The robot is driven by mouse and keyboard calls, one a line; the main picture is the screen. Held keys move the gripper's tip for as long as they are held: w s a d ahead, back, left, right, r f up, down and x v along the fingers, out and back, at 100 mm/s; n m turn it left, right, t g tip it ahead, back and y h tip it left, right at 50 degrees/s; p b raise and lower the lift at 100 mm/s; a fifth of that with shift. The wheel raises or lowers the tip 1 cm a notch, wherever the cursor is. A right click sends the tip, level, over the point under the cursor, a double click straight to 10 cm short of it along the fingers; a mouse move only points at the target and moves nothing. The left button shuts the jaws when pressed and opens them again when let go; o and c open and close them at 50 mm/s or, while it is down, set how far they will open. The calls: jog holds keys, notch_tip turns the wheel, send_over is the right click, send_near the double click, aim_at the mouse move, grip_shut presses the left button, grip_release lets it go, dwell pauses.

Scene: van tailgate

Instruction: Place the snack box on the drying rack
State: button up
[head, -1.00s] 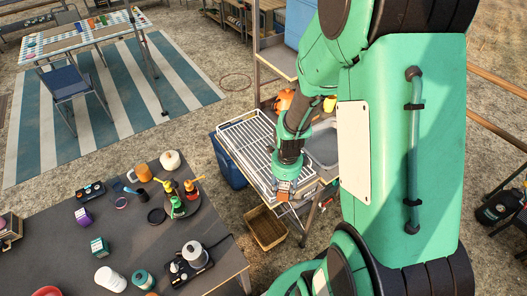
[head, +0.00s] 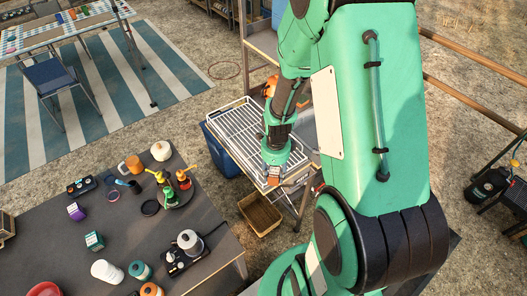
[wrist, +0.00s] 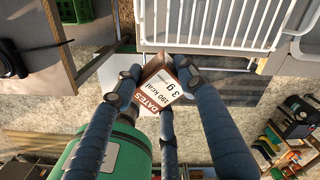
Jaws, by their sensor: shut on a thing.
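The snack box (wrist: 158,92) is a small brown and white carton. Its printing reads DATES and 190 kcal in the wrist view. My gripper (wrist: 158,76) is shut on it, with a dark blue finger at each side. In the head view my gripper (head: 273,176) points down at the near right end of the drying rack, and the box is mostly hidden there. The drying rack (head: 234,136) is a white wire rack on a stand. In the wrist view its wire edge (wrist: 215,46) lies just beyond the box. I cannot tell the box's height above it.
A grey table (head: 75,232) with cups, jars and small boxes stands at the left. A wicker basket (head: 260,214) is on the ground below the rack. A blue bin (head: 226,160) stands beside the rack. The visible rack wires look bare.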

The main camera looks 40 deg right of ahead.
jog(key=w+d, duration=0.1)
jog(key=w, duration=0.3)
jog(key=w+d+f, duration=0.1)
jog(key=w+d, duration=0.1)
jog(key=w, duration=0.2)
jog(key=w+d, duration=0.2)
jog(key=w, duration=0.2)
jog(key=shift+w+d+f, duration=0.15)
jog(key=shift+w+d, duration=0.05)
jog(key=shift+w, duration=0.15)
jog(key=shift+f+b, duration=0.4)
jog(key=shift+f, duration=1.4)
jog(key=shift+f, duration=0.1)
jog(key=o, duration=1.2)
notch_tip(320, 180, up, 12)
jog(key=shift+r+p, duration=0.15)
jog(key=shift+p, duration=0.4)
